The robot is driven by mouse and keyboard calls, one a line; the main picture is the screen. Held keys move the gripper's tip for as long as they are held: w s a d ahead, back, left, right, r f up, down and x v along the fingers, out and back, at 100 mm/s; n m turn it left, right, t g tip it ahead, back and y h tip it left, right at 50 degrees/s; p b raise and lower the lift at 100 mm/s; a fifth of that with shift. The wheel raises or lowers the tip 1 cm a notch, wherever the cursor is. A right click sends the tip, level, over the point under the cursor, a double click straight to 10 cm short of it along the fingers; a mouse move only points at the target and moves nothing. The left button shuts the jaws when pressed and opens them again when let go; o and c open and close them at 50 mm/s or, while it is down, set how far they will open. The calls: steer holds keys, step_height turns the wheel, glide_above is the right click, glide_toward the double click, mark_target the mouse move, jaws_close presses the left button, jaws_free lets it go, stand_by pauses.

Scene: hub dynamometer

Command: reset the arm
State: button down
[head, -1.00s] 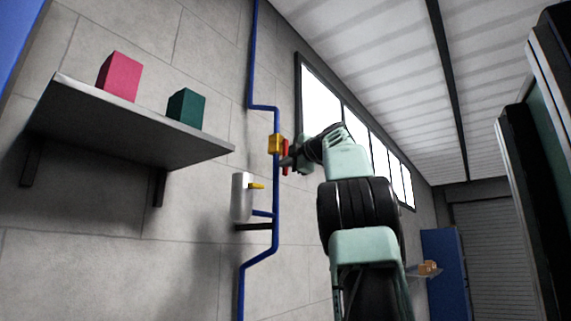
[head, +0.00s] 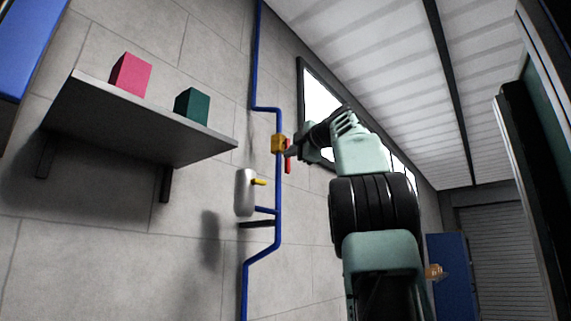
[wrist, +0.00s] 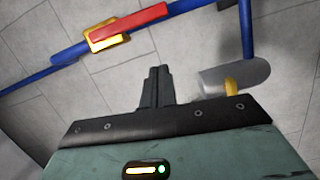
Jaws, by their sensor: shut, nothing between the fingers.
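My arm reaches up on the right of the head view, and my gripper (head: 293,152) is at its far end, close to the pipe in that picture. In the wrist view my gripper (wrist: 157,72) is shut and empty, its two dark fingers together. A yellow valve body (head: 278,144) with a red handle (head: 288,160) sits on the blue pipe. In the wrist view the red handle (wrist: 130,22) lies along the pipe, apart from my fingertips, with the yellow body (wrist: 107,36) behind it.
A blue pipe (head: 277,215) runs down the grey wall. A white cylinder (head: 244,192) with a yellow spout stands left of it. A shelf (head: 150,125) holds a pink block (head: 131,75) and a green block (head: 192,106). A blue cabinet (head: 452,275) stands far right.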

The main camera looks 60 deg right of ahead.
steer(key=b+v, duration=0.1)
steer(key=v, duration=0.4)
